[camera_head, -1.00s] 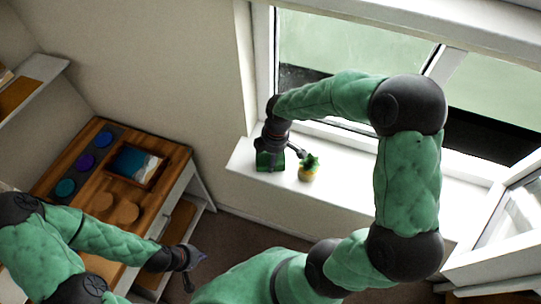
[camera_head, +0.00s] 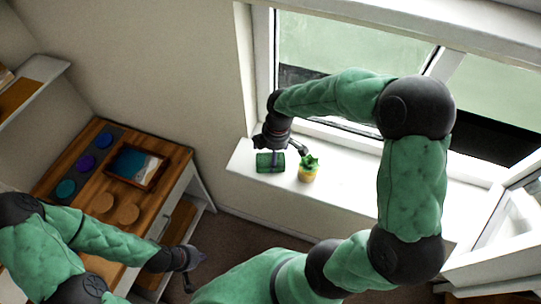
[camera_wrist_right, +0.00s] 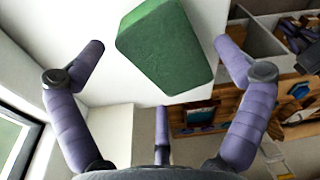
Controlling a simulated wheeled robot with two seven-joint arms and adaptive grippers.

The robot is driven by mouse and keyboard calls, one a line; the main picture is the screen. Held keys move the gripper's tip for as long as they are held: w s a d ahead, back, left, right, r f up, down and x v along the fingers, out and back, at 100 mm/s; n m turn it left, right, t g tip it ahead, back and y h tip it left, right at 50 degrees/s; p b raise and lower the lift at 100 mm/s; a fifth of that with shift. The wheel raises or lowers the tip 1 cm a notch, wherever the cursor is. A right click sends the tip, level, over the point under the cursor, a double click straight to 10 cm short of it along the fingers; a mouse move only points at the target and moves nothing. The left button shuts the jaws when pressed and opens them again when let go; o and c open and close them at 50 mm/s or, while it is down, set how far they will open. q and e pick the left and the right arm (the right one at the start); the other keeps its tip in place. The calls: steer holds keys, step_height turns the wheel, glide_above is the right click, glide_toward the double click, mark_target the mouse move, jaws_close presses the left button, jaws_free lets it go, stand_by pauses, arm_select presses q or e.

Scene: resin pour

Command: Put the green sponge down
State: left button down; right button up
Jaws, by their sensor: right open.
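The green sponge (camera_head: 270,162) lies on the white window sill (camera_head: 345,180), left of a small potted plant. It also shows in the right wrist view (camera_wrist_right: 165,48), lying ahead of the fingertips with clear gaps to either side. My right gripper (camera_head: 287,150) is just above the sponge, and in the wrist view its purple fingers (camera_wrist_right: 160,50) are spread wide and empty. My left gripper (camera_head: 198,258) hangs in front of the wooden cabinet at lower left; its fingers are too small to tell open from shut.
The window (camera_head: 350,40) is behind. The wooden cabinet (camera_head: 160,205) carries a framed picture tray (camera_head: 135,165), round coasters (camera_head: 128,213) and several cups in a dark strip. The sill right of the plant is clear.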

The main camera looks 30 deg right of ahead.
step_height(320, 180, up, 10)
steer(key=d+p, duration=0.1)
steer(key=shift+s, duration=0.3)
stand_by(0.4)
